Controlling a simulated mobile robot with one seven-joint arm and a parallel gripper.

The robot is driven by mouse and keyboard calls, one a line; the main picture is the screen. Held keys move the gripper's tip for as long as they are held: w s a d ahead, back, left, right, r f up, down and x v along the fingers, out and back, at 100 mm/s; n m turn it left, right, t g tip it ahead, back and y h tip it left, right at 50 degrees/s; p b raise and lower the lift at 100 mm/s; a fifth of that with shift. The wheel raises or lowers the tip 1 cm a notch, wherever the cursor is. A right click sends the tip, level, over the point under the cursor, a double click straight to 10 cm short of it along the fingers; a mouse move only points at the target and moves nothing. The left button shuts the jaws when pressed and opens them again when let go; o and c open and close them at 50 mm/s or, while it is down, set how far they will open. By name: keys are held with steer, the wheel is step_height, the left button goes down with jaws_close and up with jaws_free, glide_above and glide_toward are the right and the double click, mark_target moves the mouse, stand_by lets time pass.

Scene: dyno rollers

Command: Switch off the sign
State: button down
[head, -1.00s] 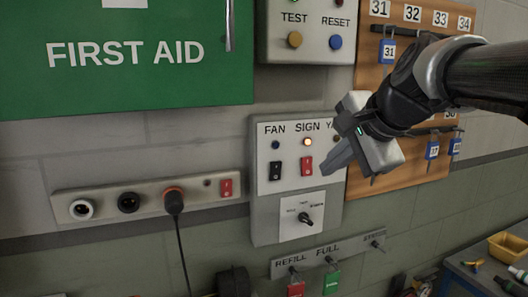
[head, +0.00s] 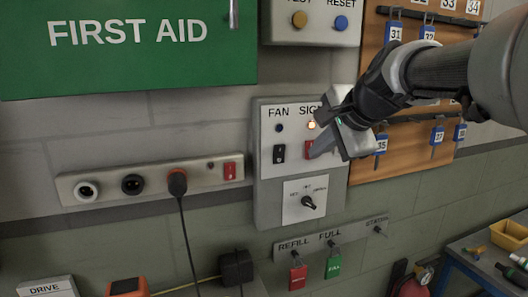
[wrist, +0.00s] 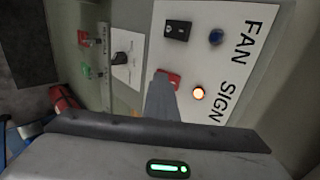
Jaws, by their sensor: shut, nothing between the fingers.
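The switch panel (head: 262,200) is a pale grey box on the wall with FAN and SIGN labels. The SIGN switch is a red rocker (head: 308,150), partly hidden by my gripper in the head view; it also shows in the wrist view (wrist: 172,76). My gripper (head: 314,151) is shut and empty. Its fingertips are at the red rocker, covering part of it; I cannot tell whether they touch.
Left of it is the black FAN rocker (head: 279,153) with a dark blue lamp (head: 279,128). A rotary knob (head: 308,202) sits below. A socket strip (head: 150,182) with another red switch (head: 230,170) is to the left. Key tags hang on a wooden board (head: 415,165) at right.

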steer(key=f+t+b, duration=0.1)
steer(key=t+b, duration=0.1)
steer(key=b, duration=0.4)
steer(key=shift+f+y, duration=0.1)
steer(key=shift+y, duration=0.2)
steer(key=shift+a+r, duration=0.1)
steer(key=shift+r, duration=0.25)
